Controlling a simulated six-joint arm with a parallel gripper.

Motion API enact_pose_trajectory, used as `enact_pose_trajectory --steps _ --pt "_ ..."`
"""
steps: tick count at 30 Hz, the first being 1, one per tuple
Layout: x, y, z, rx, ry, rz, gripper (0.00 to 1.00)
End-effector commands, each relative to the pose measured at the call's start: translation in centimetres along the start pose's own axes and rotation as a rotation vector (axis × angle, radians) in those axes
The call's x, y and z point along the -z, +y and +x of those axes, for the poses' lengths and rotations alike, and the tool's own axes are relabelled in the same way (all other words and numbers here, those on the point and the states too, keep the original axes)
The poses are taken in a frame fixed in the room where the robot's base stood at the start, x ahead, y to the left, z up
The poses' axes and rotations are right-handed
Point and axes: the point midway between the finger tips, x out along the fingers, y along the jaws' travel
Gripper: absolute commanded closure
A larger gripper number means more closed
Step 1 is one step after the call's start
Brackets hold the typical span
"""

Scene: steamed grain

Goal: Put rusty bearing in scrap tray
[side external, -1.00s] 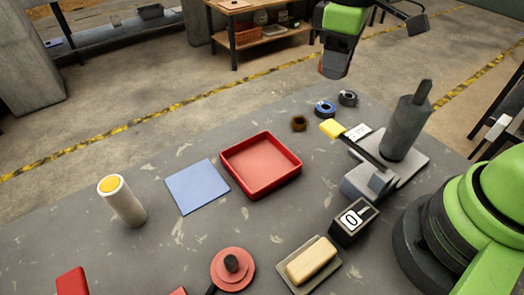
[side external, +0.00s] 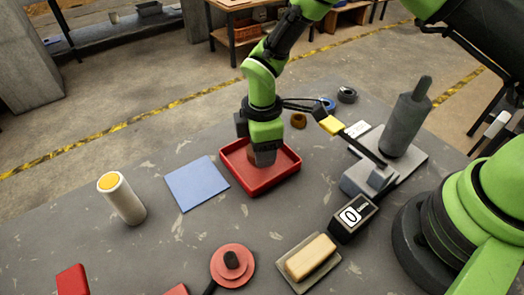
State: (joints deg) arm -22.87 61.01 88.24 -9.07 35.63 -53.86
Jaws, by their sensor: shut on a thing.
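My gripper (side external: 264,157) points down inside the outline of the red scrap tray (side external: 231,178), above its floor or near it; the exact height is unclear. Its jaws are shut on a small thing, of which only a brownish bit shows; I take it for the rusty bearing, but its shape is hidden. A brown ring (side external: 298,121) lies on the table just behind the tray's right corner. A blue-rimmed ring (side external: 328,103) and a dark grey ring (side external: 347,95) lie farther back.
A press-like stand (side external: 403,125) with a yellow-ended lever (side external: 331,125) is right of the tray. A blue mat (side external: 197,184) lies left of the tray, with a white cylinder (side external: 121,199) beyond. A black display box (side external: 353,217) and a cream block (side external: 310,257) are in front.

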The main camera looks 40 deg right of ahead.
Motion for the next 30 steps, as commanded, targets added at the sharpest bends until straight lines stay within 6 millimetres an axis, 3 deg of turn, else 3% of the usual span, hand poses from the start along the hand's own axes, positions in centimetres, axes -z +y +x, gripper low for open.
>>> enact_pose_trajectory --steps 4,16,17,20,30 --pt "0.0 0.0 1.8 0.001 0.000 0.001 0.77" --pt "0.0 0.0 2.3 0.000 0.000 0.002 0.77" --pt "0.0 0.0 2.3 0.000 0.000 0.002 0.45" --pt "0.0 0.0 2.2 0.000 0.000 0.002 0.24" --pt "0.0 0.0 1.8 -0.001 0.001 0.002 0.24"
